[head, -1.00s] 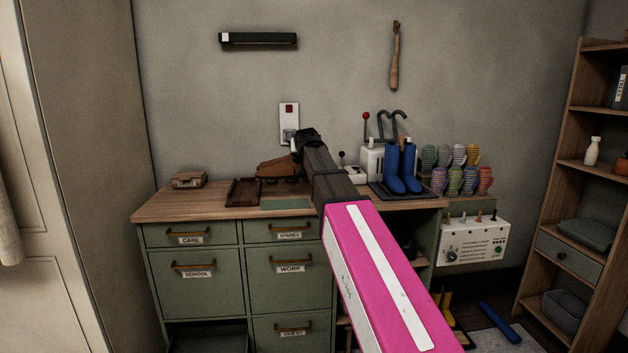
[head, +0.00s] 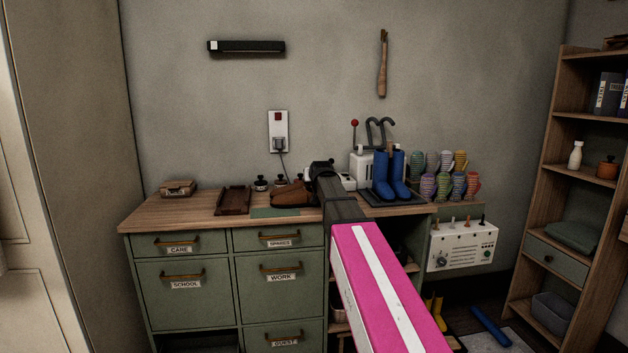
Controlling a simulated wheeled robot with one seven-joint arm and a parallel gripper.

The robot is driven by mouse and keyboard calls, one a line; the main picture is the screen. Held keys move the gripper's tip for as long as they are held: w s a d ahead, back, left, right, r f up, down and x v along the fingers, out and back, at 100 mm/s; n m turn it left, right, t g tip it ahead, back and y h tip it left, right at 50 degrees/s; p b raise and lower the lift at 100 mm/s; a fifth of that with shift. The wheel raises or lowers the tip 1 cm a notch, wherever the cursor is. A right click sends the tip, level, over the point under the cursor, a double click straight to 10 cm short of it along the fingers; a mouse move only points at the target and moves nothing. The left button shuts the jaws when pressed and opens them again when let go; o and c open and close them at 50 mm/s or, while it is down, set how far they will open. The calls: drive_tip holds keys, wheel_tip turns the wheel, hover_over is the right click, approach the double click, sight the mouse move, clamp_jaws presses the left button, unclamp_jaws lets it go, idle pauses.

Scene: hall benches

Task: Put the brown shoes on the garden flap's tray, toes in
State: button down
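The brown shoes (head: 290,194) show as one low brown shape on the wooden bench top, just behind the green mat; I cannot make out each shoe or the toes clearly. My gripper (head: 320,168) is beside their right end, seen from behind along my arm. Its fingers are hidden, so I cannot tell whether it is open or touches the shoes. A dark tray (head: 412,207) under the blue boots (head: 390,176) lies at the bench's right end. I cannot tell which part is the garden flap.
A brown wooden tray (head: 233,201) lies left of the shoes, with small dark jars (head: 261,184) behind. A green mat (head: 272,212) lies at the front edge. Striped mittens (head: 444,187) stand at the right. A small box (head: 179,188) sits far left; bench top between is clear.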

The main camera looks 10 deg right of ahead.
drive_tip(key=shift+f, duration=0.25)
drive_tip(key=shift+f, duration=0.15)
drive_tip(key=c, duration=0.8)
unclamp_jaws()
